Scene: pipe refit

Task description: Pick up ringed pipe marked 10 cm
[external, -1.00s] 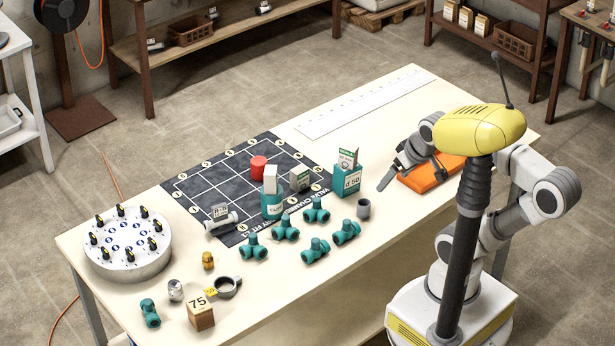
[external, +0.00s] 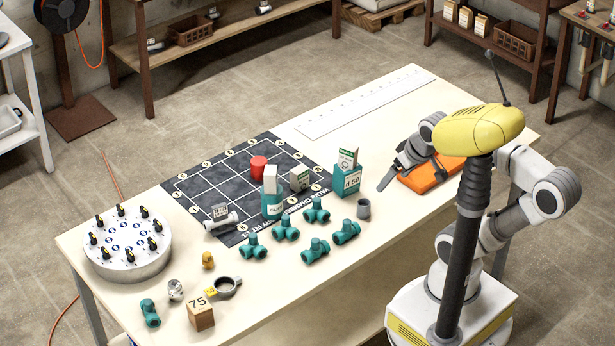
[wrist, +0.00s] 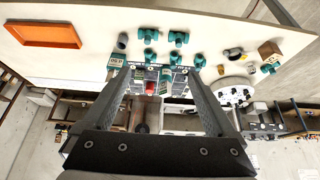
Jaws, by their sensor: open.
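My gripper (external: 402,172) is in the air near the orange tray (external: 432,178), well right of the mat. In the wrist view my gripper (wrist: 158,76) has its fingers wide apart with nothing held between them.
Several teal fittings (external: 286,229) stand in front of the mat. Teal boxes (external: 347,181), a red cylinder (external: 258,165) and a round knobbed drum (external: 127,245) also crowd the table. A wooden block marked 75 (external: 201,315) is at the front.

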